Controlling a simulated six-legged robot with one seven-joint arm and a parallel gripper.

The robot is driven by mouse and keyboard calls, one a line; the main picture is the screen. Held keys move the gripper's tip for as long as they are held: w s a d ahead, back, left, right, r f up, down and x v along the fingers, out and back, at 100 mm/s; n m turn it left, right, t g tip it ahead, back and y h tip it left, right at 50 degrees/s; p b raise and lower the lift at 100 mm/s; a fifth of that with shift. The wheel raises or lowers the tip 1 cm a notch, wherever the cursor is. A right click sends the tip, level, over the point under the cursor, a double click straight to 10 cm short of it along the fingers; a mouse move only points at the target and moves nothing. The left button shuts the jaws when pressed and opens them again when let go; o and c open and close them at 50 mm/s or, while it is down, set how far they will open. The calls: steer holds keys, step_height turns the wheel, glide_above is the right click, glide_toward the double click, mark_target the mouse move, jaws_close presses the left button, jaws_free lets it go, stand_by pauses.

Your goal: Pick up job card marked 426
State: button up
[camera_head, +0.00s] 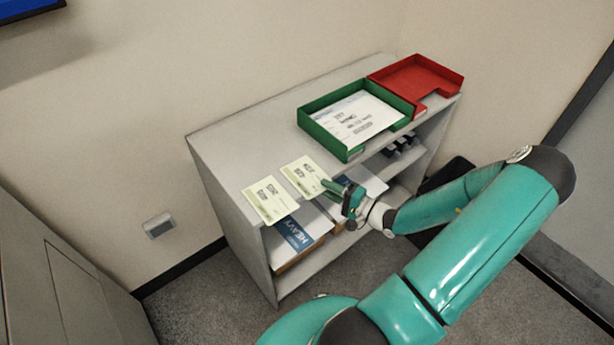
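Two pale yellow-green cards lie side by side near the front left edge of the shelf top: a left card (266,206) and a right card (299,170). Both carry dark print that is too small to read, so I cannot tell which is marked 426. My gripper (332,188) is at the front edge of the shelf, by the near right corner of the right card. Its fingers overlap that corner in the picture. I cannot tell whether they touch the card or how far apart they are.
A green tray (323,136) holding a white printed sheet (358,117) stands right of the cards. A red tray (420,72) is at the far right end. Boxes, one labelled HEAVY (296,235), sit on the grey shelf unit's (222,159) lower level. A wall stands behind.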

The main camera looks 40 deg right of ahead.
jaws_close()
steer(key=shift+d+r, duration=0.1)
steer(key=shift+r, duration=0.1)
